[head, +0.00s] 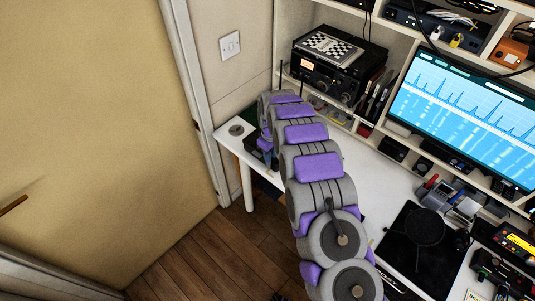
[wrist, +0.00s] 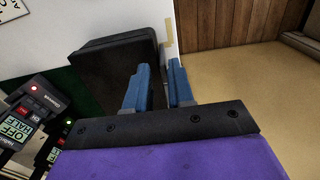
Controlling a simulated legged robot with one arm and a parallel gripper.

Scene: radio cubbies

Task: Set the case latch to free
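No latch marked "free" can be made out in either view. In the wrist view a black box-shaped thing (wrist: 112,72), possibly the case, lies on the white table beside its edge. I cannot tell a latch on it. My gripper (wrist: 160,68) has two blue fingers a little apart, with nothing seen held between them. The left finger overlaps the box in the picture; whether it touches cannot be told. In the head view my gripper (head: 268,158) is at the table's far left end, mostly hidden by my arm.
Two small black devices (wrist: 15,125) with OFF and HALF labels and lit lamps are at the left of the wrist view. The white table (head: 235,135) ends near a tan door (head: 90,120). A radio (head: 335,70) and monitor (head: 465,110) stand behind. Wooden floor (head: 200,255) is clear.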

